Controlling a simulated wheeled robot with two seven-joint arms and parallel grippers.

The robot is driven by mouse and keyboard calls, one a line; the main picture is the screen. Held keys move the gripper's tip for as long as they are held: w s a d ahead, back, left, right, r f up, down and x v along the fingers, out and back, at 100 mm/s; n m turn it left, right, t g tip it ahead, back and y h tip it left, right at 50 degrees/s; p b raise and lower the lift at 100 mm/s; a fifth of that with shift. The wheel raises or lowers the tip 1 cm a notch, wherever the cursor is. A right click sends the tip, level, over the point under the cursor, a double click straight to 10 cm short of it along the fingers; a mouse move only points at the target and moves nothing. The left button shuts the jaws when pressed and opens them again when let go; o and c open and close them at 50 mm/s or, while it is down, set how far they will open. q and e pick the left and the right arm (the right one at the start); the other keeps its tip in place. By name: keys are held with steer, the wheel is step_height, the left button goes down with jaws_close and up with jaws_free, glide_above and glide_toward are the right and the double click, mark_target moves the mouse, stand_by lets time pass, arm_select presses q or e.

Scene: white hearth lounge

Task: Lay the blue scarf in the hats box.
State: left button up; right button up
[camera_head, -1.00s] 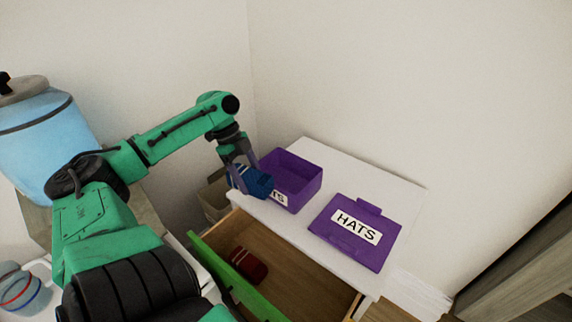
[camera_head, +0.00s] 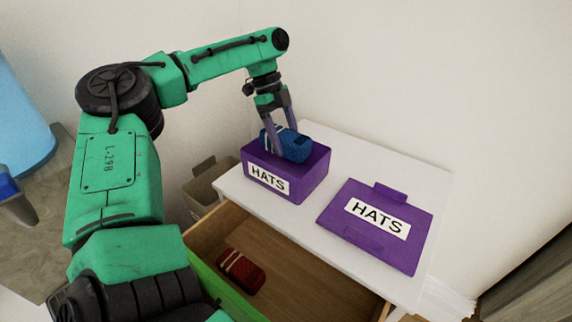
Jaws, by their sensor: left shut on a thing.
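The blue scarf (camera_head: 294,147), a rolled bundle with white stripes at one end, is held at the opening of the purple hats box (camera_head: 304,183). My left gripper (camera_head: 281,128) points down and is shut on the scarf. The scarf's upper part stands above the box rim; its lower edge is hidden by the front wall. I cannot tell whether it touches the box floor. The box is open on the white cabinet top, its HATS label facing me. Its purple lid (camera_head: 378,226), also labelled HATS, lies flat to the right. My right gripper is not in view.
The drawer (camera_head: 300,268) below the white cabinet top (camera_head: 352,150) is pulled open, with a dark red rolled bundle (camera_head: 241,270) with pale stripes inside. A grey-beige bin (camera_head: 208,184) stands left of the cabinet. White walls close off the back.

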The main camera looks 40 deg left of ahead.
arm_select(q)
step_height(320, 180, down, 7)
steer(key=shift+s+f, duration=0.1)
steer(key=shift+f, duration=0.1)
steer(key=o, duration=1.3)
steer(key=shift+o, duration=0.2)
steer(key=p+v, duration=0.1)
steer(key=v, duration=1.1)
steer(key=shift+d+r, duration=0.1)
steer(key=shift+r, duration=0.15)
steer(key=shift+f, duration=0.1)
